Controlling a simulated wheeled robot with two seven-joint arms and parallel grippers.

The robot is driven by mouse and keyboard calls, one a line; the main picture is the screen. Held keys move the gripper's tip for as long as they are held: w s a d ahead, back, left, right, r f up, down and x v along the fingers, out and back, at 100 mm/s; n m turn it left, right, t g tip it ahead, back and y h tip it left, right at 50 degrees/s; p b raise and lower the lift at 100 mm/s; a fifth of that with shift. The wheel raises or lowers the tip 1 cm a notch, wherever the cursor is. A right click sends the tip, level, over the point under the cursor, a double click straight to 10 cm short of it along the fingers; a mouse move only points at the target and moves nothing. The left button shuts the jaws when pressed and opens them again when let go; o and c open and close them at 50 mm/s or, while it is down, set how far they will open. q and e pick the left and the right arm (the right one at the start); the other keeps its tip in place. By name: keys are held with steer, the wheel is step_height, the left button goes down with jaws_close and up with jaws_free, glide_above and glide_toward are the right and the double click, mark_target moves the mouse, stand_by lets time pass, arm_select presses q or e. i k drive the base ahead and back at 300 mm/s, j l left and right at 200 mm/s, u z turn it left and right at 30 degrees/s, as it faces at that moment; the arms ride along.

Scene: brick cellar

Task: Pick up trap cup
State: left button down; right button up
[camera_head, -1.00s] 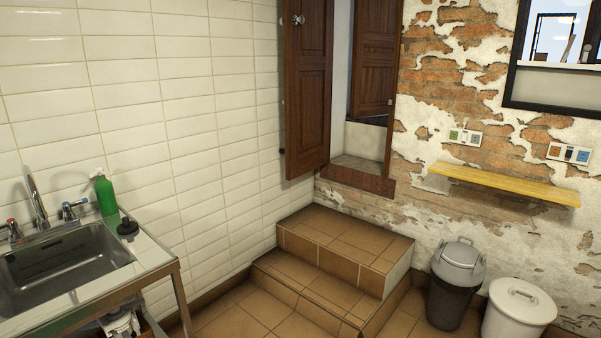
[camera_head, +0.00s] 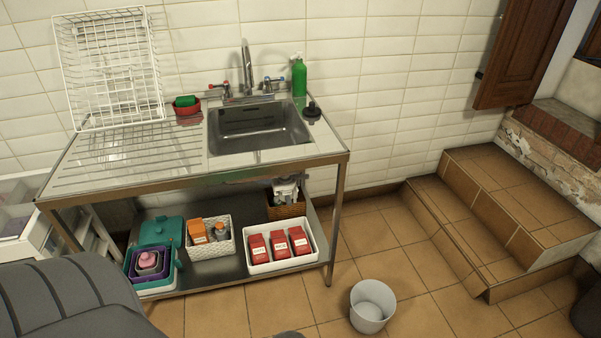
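I cannot pick out the trap cup for certain. A small black round piece (camera_head: 312,111) with a narrower top stands on the steel counter, right of the sink basin (camera_head: 258,132). Under the counter, a pale grey-white fitting (camera_head: 286,188) shows just above a brown basket (camera_head: 286,208); it is too small and shaded to tell its shape. Neither of my grippers is in view.
A white bucket (camera_head: 372,308) stands on the tiled floor right of the sink table. A green bottle (camera_head: 299,78) stands behind the basin. A white box with red packs (camera_head: 280,247) sits on the lower shelf. Tiled steps (camera_head: 480,215) rise at right.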

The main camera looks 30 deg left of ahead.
mark_target(287, 197)
steer(key=l+u, duration=0.2)
steer(key=u, duration=0.2)
steer(key=i+l+u, duration=0.1)
steer(key=u, duration=0.3)
steer(key=l+u, duration=0.5)
steer(key=u, duration=0.25)
steer(key=k+l+u, duration=0.1)
steer(key=l, duration=0.3)
steer(key=k+l+u, duration=0.1)
steer(key=l, duration=0.3)
steer(key=k+l, duration=0.1)
steer(key=l, duration=0.25)
steer(key=k+l+u, duration=0.15)
steer(key=l, duration=0.25)
steer(key=k+l+u, duration=0.1)
steer(key=l, duration=0.25)
steer(key=k+l+u, duration=0.1)
steer(key=l, duration=0.25)
steer(key=i+j+z, duration=0.1)
steer(key=i+z, duration=0.4)
steer(key=i+j+z, duration=0.2)
steer(key=z, duration=0.25)
steer(key=i+j, duration=0.05)
steer(key=i, duration=0.05)
